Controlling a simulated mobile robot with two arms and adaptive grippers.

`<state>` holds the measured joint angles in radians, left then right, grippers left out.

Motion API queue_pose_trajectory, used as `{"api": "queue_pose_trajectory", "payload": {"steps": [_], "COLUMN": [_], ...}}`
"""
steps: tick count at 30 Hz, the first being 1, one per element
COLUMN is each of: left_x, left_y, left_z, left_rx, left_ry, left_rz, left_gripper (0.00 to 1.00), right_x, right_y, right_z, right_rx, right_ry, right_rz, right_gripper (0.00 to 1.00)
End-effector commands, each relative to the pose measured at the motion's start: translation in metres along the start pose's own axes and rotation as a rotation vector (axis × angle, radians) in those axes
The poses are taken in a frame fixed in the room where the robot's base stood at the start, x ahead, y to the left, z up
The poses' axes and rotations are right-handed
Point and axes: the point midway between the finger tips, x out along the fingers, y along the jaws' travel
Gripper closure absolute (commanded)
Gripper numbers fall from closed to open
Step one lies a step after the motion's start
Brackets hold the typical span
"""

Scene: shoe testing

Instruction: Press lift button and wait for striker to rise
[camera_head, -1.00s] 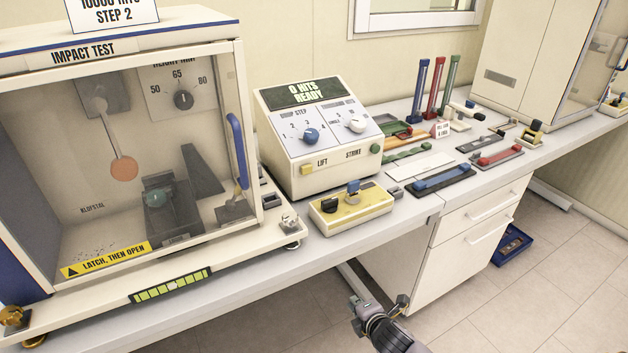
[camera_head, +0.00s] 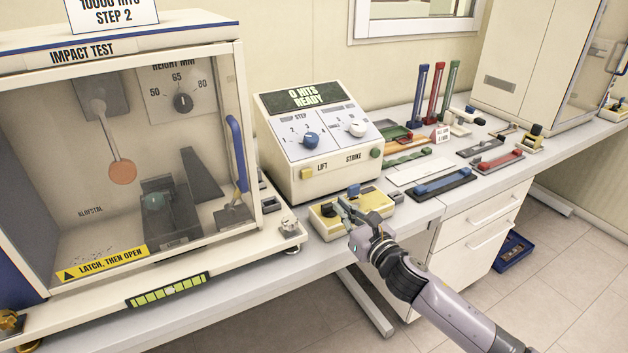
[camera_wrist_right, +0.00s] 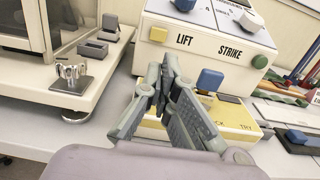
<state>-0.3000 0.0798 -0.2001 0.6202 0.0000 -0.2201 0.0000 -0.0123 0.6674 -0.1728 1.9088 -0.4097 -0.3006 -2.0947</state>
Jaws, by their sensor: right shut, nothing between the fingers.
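The cream control box (camera_head: 318,135) stands on the bench and its display reads "0 HITS READY". The yellow lift button (camera_head: 307,173) is on its front face at the left; it also shows in the right wrist view (camera_wrist_right: 158,35). The green strike button (camera_head: 376,153) is at the right. My right gripper (camera_head: 345,203) is shut and empty, in front of the box, below the lift button and apart from it. In the impact test cabinet (camera_head: 120,45), the striker (camera_head: 122,172) with its orange round head hangs low behind the clear front. My left gripper is out of view.
A yellow-topped block (camera_head: 325,222) with dark and blue knobs sits just behind and under my right gripper. The cabinet's blue door handle (camera_head: 237,150) is to the left. Several coloured trays and strips lie along the bench at the right.

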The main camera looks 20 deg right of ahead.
Motion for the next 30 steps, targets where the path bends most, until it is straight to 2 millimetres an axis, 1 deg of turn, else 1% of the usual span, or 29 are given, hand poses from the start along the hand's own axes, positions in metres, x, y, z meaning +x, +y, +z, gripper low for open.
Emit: {"api": "queue_pose_trajectory", "payload": {"steps": [8, 11, 13, 17, 21, 27, 30], "left_x": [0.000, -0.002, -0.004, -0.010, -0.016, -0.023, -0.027], "left_y": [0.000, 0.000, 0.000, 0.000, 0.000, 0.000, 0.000], "left_z": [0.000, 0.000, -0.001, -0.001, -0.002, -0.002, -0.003], "left_rx": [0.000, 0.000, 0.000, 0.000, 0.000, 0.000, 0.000], "left_ry": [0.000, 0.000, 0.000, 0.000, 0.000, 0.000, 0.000], "left_rz": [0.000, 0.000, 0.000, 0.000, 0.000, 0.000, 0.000], "left_gripper": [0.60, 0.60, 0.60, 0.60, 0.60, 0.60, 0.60], "right_x": [0.001, 0.005, 0.012, 0.034, 0.063, 0.100, 0.115], "right_y": [0.000, -0.001, -0.001, -0.001, -0.001, 0.000, 0.000], "right_z": [0.000, 0.001, 0.001, 0.003, 0.003, 0.002, 0.002], "right_rx": [0.002, 0.004, 0.005, 0.006, 0.007, 0.008, 0.008], "right_ry": [0.001, 0.000, 0.000, -0.001, 0.000, 0.000, 0.001], "right_rz": [-0.001, -0.002, -0.003, -0.003, -0.003, -0.003, -0.003], "right_gripper": [1.00, 1.00, 1.00, 1.00, 1.00, 1.00, 1.00]}}
